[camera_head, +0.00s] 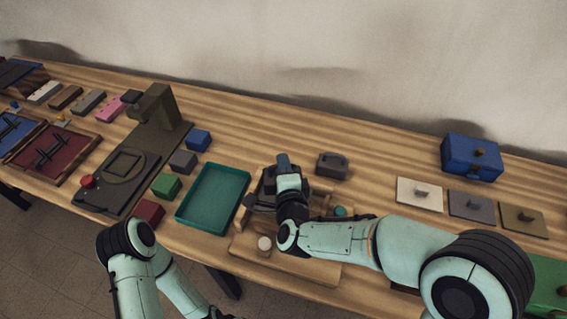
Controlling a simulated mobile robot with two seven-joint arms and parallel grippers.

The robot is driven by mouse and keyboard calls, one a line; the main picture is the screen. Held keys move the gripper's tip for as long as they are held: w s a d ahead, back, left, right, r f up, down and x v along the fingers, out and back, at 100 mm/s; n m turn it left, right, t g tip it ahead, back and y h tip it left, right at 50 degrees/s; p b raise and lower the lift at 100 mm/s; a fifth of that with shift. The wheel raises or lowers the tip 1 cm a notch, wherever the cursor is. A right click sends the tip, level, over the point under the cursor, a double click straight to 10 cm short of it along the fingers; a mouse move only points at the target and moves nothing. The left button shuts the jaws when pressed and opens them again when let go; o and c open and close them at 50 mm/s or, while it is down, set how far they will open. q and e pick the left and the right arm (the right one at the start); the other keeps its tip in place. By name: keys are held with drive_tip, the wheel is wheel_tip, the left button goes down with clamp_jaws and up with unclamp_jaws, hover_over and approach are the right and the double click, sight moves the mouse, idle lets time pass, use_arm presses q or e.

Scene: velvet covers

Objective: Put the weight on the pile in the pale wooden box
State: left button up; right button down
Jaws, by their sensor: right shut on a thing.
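The pale wooden box (242,245) is at the table's front edge, right of the green tray, largely covered by my right arm and hand. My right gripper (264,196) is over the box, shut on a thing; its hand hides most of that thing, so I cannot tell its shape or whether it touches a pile. A dark grey block with a raised, handle-like top (332,165) stands on the table just behind and right of the gripper. I cannot tell whether the weight is this block or the held thing.
A green tray (214,197) lies left of the box, with blue (198,140), grey, green and dark red blocks beyond it. A dark press-like device (120,170) stands further left. Handled plates (419,194) and a blue box (472,157) are at right.

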use_arm(q)
drive_tip(key=shift+s+f+b, duration=0.2)
drive_tip(key=shift+f+b, duration=0.35)
drive_tip(key=shift+f, duration=0.1)
drive_tip(key=shift+s+f+b, duration=0.2)
drive_tip(key=shift+f+b, duration=0.3)
drive_tip(key=shift+f, duration=0.1)
use_arm(e)
drive_tip(key=shift+w+f, duration=0.1)
drive_tip(key=shift+f, duration=2.2)
use_arm(q)
drive_tip(key=shift+s+f+b, duration=0.25)
drive_tip(key=shift+f+b, duration=0.5)
drive_tip(key=shift+f, duration=0.05)
use_arm(e)
drive_tip(key=shift+f, duration=0.65)
drive_tip(key=c, duration=1)
unclamp_jaws()
drive_tip(key=shift+o, duration=0.2)
drive_tip(key=shift+f, duration=0.1)
drive_tip(key=shift+f, duration=0.1)
